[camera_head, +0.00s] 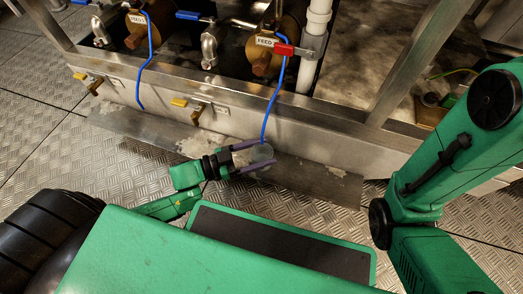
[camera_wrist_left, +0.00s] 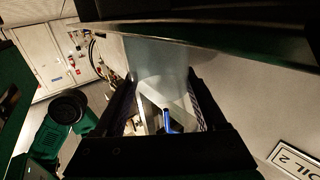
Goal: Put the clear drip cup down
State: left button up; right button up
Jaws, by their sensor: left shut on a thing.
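My left gripper (camera_head: 266,153) is shut on the clear drip cup (camera_head: 262,154), with a dark purple finger on each side of it. In the head view the cup shows as a pale round shape over the grey metal strip at the foot of the frame. In the left wrist view the see-through cup (camera_wrist_left: 158,65) fills the space between the fingers. A blue tube (camera_head: 268,118) hangs down to the cup, and blue shows through it in the wrist view. I cannot tell whether the cup touches a surface. My right gripper is out of the picture.
The grey metal strip (camera_head: 320,181) has pale crusty patches. Behind it stands a steel frame beam (camera_head: 330,128) with yellow-handled valves (camera_head: 180,102). A red-handled valve (camera_head: 283,49) and a white pipe (camera_head: 316,30) are above. Bare tread-plate floor (camera_head: 120,165) lies to the left.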

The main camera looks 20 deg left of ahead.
pick_arm(q)
jog(key=shift+f, duration=0.3)
jog(key=o, duration=1.3)
jog(key=shift+s+a, duration=0.1)
jog(key=shift+a, duration=0.05)
jog(key=p+v, duration=0.1)
jog(key=v, duration=0.1)
jog(key=p+v, duration=0.2)
jog(key=v, duration=0.1)
jog(key=shift+s+a+r, duration=0.2)
jog(key=shift+a+r, duration=0.1)
jog(key=shift+r, duration=0.05)
jog(key=p+v, duration=0.2)
jog(key=v, duration=0.6)
jog(key=shift+a+f+p, duration=0.25)
jog(key=shift+f+p, duration=0.05)
jog(key=shift+p, duration=0.05)
jog(key=shift+s, duration=0.1)
